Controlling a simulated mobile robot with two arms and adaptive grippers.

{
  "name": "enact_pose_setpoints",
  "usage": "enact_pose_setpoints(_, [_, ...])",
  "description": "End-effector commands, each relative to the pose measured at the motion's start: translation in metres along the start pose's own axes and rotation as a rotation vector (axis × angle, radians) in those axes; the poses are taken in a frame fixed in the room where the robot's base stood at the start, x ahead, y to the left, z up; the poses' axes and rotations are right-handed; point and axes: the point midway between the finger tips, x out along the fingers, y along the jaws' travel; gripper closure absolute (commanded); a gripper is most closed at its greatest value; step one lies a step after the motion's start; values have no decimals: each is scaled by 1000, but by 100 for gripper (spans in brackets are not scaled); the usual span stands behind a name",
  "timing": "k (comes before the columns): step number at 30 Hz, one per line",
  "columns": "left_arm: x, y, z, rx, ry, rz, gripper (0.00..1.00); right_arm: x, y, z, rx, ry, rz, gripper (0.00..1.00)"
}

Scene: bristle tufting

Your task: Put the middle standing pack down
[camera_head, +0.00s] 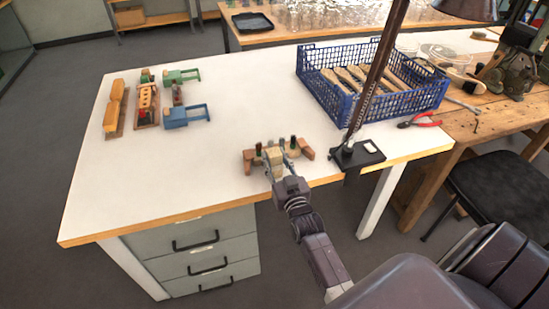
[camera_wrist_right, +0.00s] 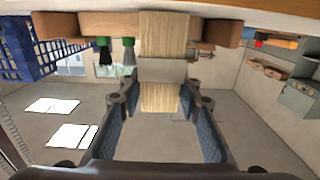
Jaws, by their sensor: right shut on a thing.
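The middle standing pack (camera_head: 273,154) is a pale tan, straw-like block near the front edge of the white table. In the right wrist view the pack (camera_wrist_right: 163,34) stands upright in line with a brown wooden holder (camera_wrist_right: 90,26). My right gripper (camera_head: 275,176) reaches it from the front, and its fingers (camera_wrist_right: 160,105) are shut on the pack's near end. Whether the pack's underside touches the table is hard to tell. My left gripper is not in view.
A blue crate (camera_head: 312,84) with wooden brush bodies stands at the back right. A lamp base (camera_head: 358,154) sits close to the right of the holder. Yellow blocks (camera_head: 117,90), a green fixture (camera_head: 181,76) and a blue fixture (camera_head: 186,115) stand at left. The table's middle is clear.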

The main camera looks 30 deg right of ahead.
Motion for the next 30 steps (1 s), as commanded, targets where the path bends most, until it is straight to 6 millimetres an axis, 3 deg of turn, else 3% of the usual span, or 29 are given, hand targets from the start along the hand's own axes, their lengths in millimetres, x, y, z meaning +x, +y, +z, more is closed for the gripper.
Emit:
enact_pose_setpoints(5, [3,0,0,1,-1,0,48,0,0,4,0,1,0,94])
enact_pose_setpoints(6, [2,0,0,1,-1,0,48,0,0,2,0,0,0,64])
enact_pose_setpoints(10, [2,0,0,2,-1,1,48,0,0,2,0,0,0,51])
enact_pose_setpoints(20, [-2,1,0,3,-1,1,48,0,0,-3,0,1,0,51])
enact_pose_setpoints(26, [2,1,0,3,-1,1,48,-29,0,2,1,-2,0,51])
enact_pose_setpoints(30, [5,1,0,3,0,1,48,-59,0,2,0,-4,0,51])
